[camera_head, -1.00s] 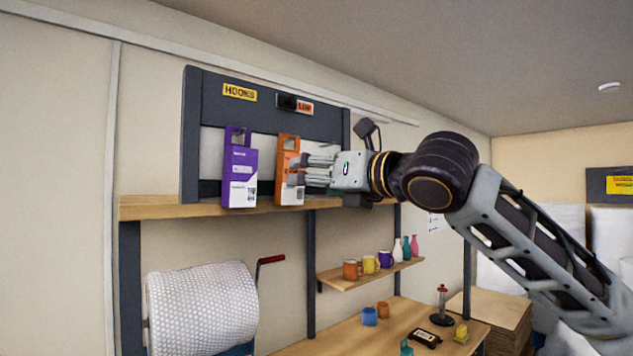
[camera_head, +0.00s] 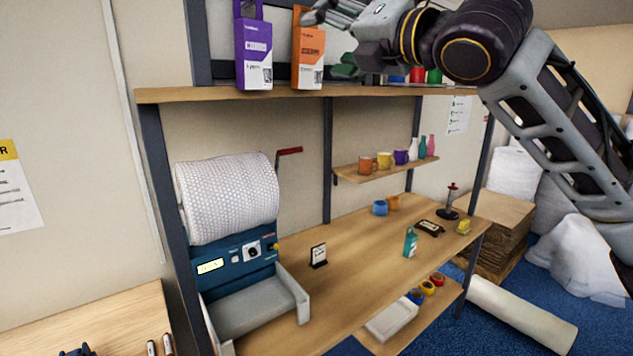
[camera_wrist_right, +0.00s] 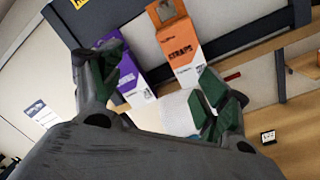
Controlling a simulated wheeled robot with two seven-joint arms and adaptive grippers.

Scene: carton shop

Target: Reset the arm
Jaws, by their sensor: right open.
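My right gripper (camera_head: 318,15) is at the top of the head view, beside the orange box (camera_head: 308,50) at upper-shelf height. In the right wrist view its fingers (camera_wrist_right: 160,85) are spread apart with nothing between them. The orange box, marked STRAPS in the wrist view (camera_wrist_right: 178,45), hangs or stands upright at the shelf's front. A purple box (camera_head: 254,50) is to its left; in the wrist view a finger partly covers it (camera_wrist_right: 128,75). I cannot tell if the fingers touch either box. My left gripper is not in view.
The upper wooden shelf (camera_head: 220,94) runs below the boxes. Under it are a bubble-wrap roll (camera_head: 228,195) on a blue machine (camera_head: 240,262), a small shelf of mugs and bottles (camera_head: 385,170), and a workbench (camera_head: 350,250). A white roll (camera_head: 520,312) lies on the blue floor.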

